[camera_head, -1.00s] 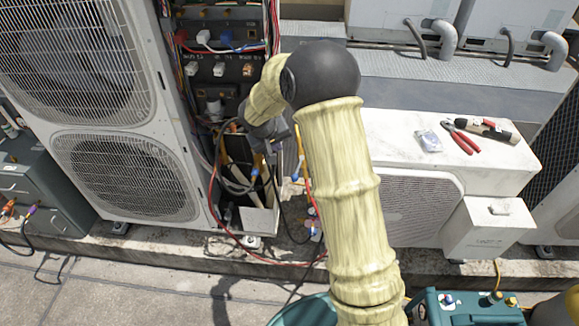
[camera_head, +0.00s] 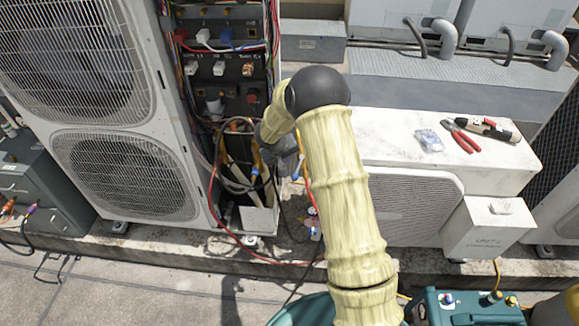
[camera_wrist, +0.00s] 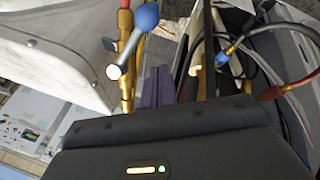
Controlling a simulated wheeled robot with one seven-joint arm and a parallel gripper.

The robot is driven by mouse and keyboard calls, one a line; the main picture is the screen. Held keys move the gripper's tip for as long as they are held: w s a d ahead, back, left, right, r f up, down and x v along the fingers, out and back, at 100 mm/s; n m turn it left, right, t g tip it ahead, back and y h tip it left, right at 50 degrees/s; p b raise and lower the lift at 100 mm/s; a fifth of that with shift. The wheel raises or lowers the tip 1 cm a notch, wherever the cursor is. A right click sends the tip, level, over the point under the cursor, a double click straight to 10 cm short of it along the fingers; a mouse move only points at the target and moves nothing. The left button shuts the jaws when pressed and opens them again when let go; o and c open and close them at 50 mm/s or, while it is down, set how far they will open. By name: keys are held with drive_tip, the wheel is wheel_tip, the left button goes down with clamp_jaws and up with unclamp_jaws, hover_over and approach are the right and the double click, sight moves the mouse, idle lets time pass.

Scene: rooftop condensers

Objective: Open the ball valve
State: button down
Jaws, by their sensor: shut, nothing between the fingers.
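The ball valve shows in the wrist view as a brass body (camera_wrist: 127,85) on an upright copper and brass pipe. Its lever has a blue grip (camera_wrist: 145,15) and slants from upper right down to a bright round end at lower left. In the head view the blue grip (camera_head: 298,168) shows small, just left of my arm. My gripper (camera_wrist: 156,86) is shut and empty, its narrow fingers just right of the brass pipe in the wrist view; I see no clear contact. In the head view my gripper (camera_head: 285,160) is dark, beside the valve and partly hidden by my arm.
Hoses and cables (camera_wrist: 235,50) crowd the right of the wrist view. The open condenser cabinet (camera_head: 230,100) stands left of my gripper. A white unit (camera_head: 405,205) stands to the right, with red-handled pliers (camera_head: 460,138) on top. A teal machine (camera_head: 470,308) sits at the front right.

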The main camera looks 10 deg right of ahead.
drive_tip(key=shift+s+d+f, duration=0.2)
drive_tip(key=shift+s+f, duration=0.15)
drive_tip(key=shift+s, duration=0.35)
drive_tip(key=shift+s+d+f, duration=0.2)
drive_tip(key=shift+s+f, duration=0.15)
drive_tip(key=shift+s, duration=0.3)
drive_tip(key=shift+d+b, duration=0.1)
drive_tip(key=shift+b, duration=0.25)
